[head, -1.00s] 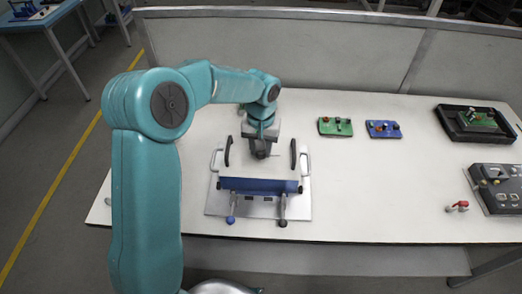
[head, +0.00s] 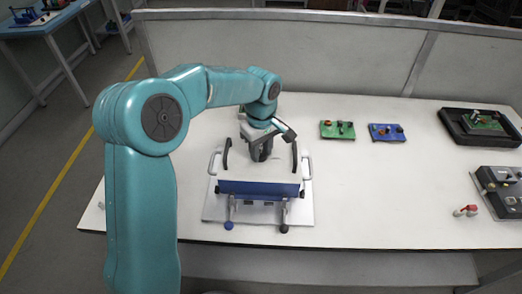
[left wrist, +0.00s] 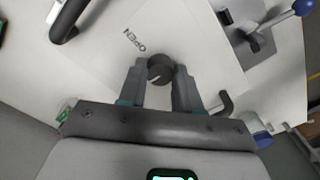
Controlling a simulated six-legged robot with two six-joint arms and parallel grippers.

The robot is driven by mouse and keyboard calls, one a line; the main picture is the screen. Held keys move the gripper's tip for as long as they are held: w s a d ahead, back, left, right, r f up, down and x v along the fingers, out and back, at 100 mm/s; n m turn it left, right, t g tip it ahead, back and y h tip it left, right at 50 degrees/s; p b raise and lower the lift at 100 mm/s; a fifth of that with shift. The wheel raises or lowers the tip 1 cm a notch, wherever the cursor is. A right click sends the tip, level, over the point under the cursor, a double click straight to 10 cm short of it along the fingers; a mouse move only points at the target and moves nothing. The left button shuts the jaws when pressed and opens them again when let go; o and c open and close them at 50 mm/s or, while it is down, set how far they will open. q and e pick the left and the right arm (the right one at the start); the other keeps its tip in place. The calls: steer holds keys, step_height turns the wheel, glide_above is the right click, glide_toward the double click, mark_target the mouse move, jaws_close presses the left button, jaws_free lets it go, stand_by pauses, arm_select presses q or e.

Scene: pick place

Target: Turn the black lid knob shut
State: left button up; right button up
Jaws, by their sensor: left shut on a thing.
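The black lid knob (left wrist: 158,75) is round with a pale pointer line and sits on the white lid (left wrist: 185,35), near the printed word OPEN. My left gripper (left wrist: 160,69) is shut on the knob, one finger on each side, in the left wrist view. In the head view my left gripper (head: 261,155) points down over the middle of the fixture's lid (head: 238,168) and hides the knob. The lid lies flat between two black handles (head: 227,154). My right gripper is not in view.
A blue bar (head: 258,189) and two lever clamps (head: 284,214) stand at the fixture's front. To the right are green (head: 337,131) and blue (head: 386,132) boards, a black tray (head: 455,131), a grey control box (head: 499,185) and a small red part (head: 466,211). Mid-table is clear.

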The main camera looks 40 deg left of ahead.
mark_target(261, 153)
arm_select(q)
steer(key=shift+n, duration=0.5)
steer(key=o, duration=1)
steer(key=shift+o, duration=0.2)
step_height(261, 153, up, 16)
steer(key=p, duration=0.1)
steer(key=shift+r+p, duration=0.2)
steer(key=shift+p, duration=0.2)
